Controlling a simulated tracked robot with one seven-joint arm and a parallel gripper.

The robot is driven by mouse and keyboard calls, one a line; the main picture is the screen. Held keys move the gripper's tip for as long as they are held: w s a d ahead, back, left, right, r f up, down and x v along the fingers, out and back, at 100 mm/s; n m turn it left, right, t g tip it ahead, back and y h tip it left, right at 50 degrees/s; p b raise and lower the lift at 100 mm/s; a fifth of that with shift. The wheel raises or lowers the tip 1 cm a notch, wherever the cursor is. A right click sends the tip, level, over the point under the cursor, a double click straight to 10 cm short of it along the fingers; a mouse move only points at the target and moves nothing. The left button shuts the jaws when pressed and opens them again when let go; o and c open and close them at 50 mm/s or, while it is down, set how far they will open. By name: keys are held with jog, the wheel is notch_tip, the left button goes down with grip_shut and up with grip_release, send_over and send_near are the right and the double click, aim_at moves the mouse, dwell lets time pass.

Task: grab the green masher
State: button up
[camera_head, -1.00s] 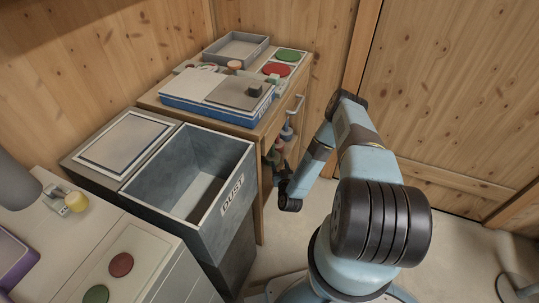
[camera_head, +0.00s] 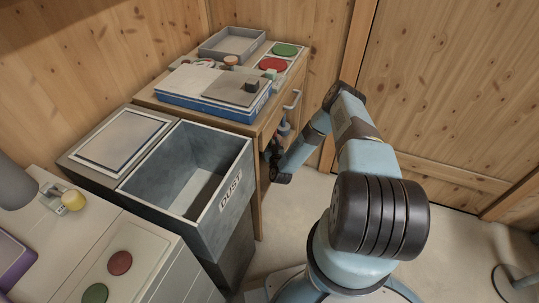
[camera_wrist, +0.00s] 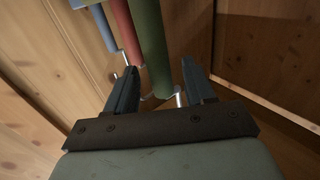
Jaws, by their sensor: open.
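The green masher (camera_wrist: 150,45) shows in the wrist view as a thick green rod, coming down from the top between my gripper's two dark fingers. My gripper (camera_wrist: 159,64) is open, with a finger on either side of the green rod. The left finger lies near the red rod; I cannot tell whether either finger touches anything. In the head view my wrist is low at the cabinet's open side, and the fingers and green masher are not clearly seen there.
A red rod (camera_wrist: 121,32) and a blue rod (camera_wrist: 102,28) hang just left of the green one. The wooden cabinet (camera_head: 263,205) stands beside my arm, with the grey dust bin (camera_head: 186,170) to its left. Open floor (camera_head: 440,235) lies to the right.

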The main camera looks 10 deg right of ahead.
jog(key=shift+w, duration=0.9)
grip_shut()
